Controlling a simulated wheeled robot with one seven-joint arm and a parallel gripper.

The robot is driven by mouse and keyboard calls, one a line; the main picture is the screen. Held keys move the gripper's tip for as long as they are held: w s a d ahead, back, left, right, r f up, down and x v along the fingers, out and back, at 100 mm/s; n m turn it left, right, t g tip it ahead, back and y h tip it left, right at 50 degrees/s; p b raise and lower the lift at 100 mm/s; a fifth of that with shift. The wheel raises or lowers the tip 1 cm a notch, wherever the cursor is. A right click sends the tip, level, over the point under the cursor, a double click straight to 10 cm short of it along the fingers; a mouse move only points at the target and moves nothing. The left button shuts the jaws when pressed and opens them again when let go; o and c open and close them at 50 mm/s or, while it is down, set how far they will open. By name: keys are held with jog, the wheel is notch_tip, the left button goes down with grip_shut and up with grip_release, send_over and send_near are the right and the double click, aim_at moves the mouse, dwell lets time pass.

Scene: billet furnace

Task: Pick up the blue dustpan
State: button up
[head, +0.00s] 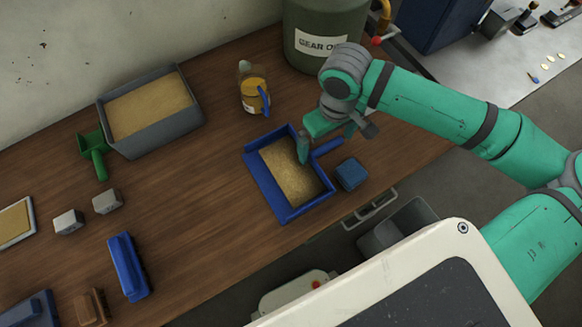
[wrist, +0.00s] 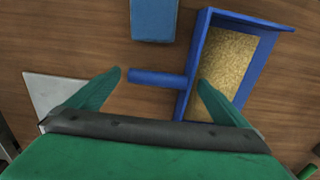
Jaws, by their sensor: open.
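The blue dustpan (head: 267,187) lies on the wooden bench, filled with tan granular material. Its short blue handle (head: 329,147) points to the upper right in the head view. My gripper (head: 326,142) is open over the handle end. In the wrist view, the dustpan (wrist: 197,60) is at the upper right. Its handle (wrist: 157,77) runs lengthwise across the gap between the fingertips of my gripper (wrist: 160,77). I cannot tell how high the fingers are above the handle. Nothing is held.
A blue block (head: 351,174) sits close to the dustpan handle. A bottle with amber liquid (head: 254,94) and a large green drum (head: 325,30) stand behind. A grey bin (head: 154,133) and green scoop (head: 94,152) are at the left.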

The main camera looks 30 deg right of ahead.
jog(key=shift+w, duration=0.15)
jog(key=shift+f, duration=0.1)
jog(key=shift+c, duration=1.3)
jog(key=shift+d, duration=0.1)
jog(key=c, duration=1.5)
